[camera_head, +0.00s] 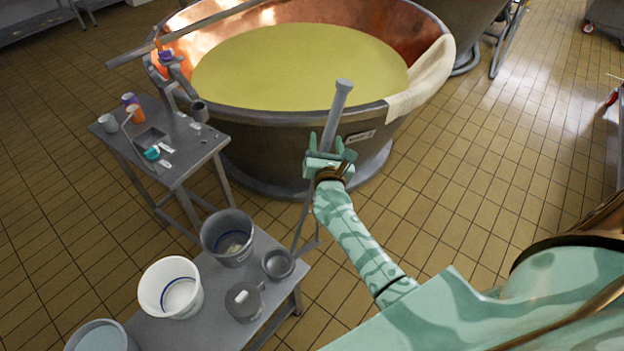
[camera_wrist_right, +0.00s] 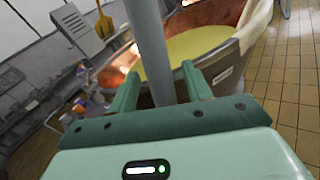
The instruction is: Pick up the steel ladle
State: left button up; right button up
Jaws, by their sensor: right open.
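The steel ladle has a long grey handle (camera_head: 337,105) that rises at a slant from a round bowl (camera_head: 278,264) at the right edge of the low steel table. My right gripper (camera_head: 326,141) is at the upper part of the handle, with its jaws open. In the right wrist view the handle (camera_wrist_right: 150,50) passes between the two green fingers (camera_wrist_right: 160,85), with a visible gap at the left finger. Part of the handle is hidden behind my gripper. My left gripper is not in view.
The low table (camera_head: 215,285) holds a white bucket (camera_head: 170,287), a grey bucket (camera_head: 228,237) and a lidded grey pot (camera_head: 243,301). A copper vat (camera_head: 270,140) of yellow liquid stands behind the handle. A small steel table (camera_head: 190,160) is at left. Tiled floor (camera_head: 480,190) is clear at right.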

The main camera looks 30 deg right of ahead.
jog(key=shift+w+d, duration=0.2)
jog(key=shift+w, duration=0.05)
jog(key=shift+s, duration=0.1)
grip_shut()
notch_tip(320, 180, up, 10)
jog(key=p, duration=0.5)
jog(key=shift+p, duration=0.35)
notch_tip(320, 180, up, 7)
jog(key=p, duration=0.6)
